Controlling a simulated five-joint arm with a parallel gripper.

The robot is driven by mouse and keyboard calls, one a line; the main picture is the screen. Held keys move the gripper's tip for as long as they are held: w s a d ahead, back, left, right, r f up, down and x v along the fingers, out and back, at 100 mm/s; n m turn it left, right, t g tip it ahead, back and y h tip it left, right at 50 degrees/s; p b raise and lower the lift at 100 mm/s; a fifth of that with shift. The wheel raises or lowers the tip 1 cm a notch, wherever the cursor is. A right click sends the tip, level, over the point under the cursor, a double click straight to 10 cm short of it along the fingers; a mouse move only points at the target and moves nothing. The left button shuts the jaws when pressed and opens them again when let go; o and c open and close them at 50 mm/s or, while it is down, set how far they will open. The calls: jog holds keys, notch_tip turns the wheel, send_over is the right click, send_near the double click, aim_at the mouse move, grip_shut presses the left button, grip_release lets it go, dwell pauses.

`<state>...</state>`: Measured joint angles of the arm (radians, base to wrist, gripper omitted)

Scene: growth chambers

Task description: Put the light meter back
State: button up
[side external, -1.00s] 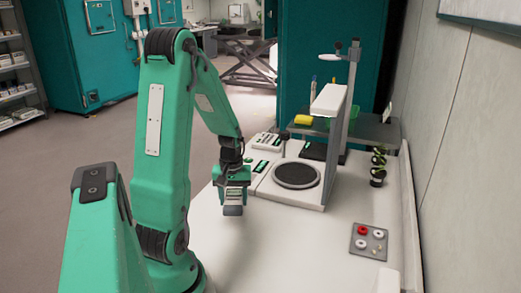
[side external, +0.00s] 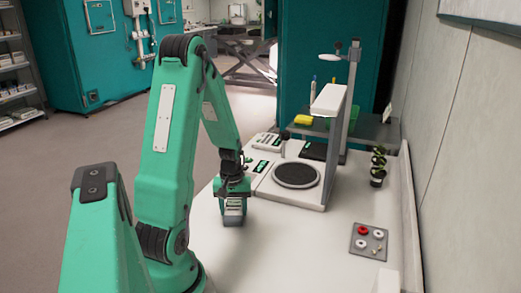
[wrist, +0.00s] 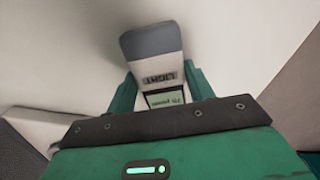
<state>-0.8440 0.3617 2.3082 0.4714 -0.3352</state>
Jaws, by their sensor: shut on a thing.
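The light meter (wrist: 152,58) is a small white device with a grey end, the word LIGHT and a small green display. In the wrist view it sits between the two green fingers of my gripper (wrist: 160,92), which is shut on it. In the side view, the light meter (side external: 233,212) hangs grey end down below my gripper (side external: 234,193), at the left part of the white bench. Whether its lower end touches the bench I cannot tell.
A white instrument with a round dark plate (side external: 297,176) and upright post stands right of my gripper. The bench middle is clear.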

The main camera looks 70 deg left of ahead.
aim_at(234, 209)
jog(key=o, duration=1.2)
jog(key=shift+f, duration=0.15)
jog(key=shift+r, duration=6.2)
